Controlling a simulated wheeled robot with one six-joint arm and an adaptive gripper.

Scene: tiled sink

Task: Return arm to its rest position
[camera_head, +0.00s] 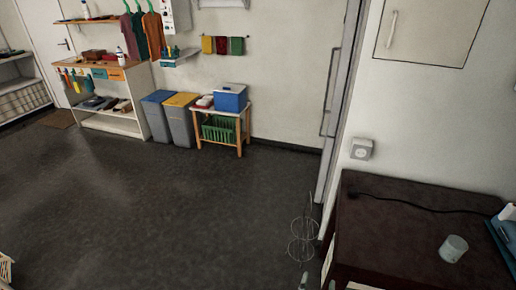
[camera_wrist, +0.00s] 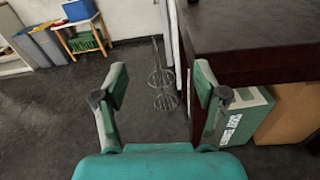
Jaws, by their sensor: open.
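My gripper (camera_wrist: 160,92) shows in the wrist view with its two green-padded fingers spread wide apart. Nothing is between the fingers. Beyond the fingers are the dark floor and a wire stand (camera_wrist: 161,82). The right finger is close in the picture to the front of a dark brown table (camera_wrist: 260,45); I cannot tell whether they touch. The head view does not show my gripper clearly.
A small table with a blue box (camera_head: 231,98) and bins (camera_head: 181,118) line the wall. The middle floor is clear.

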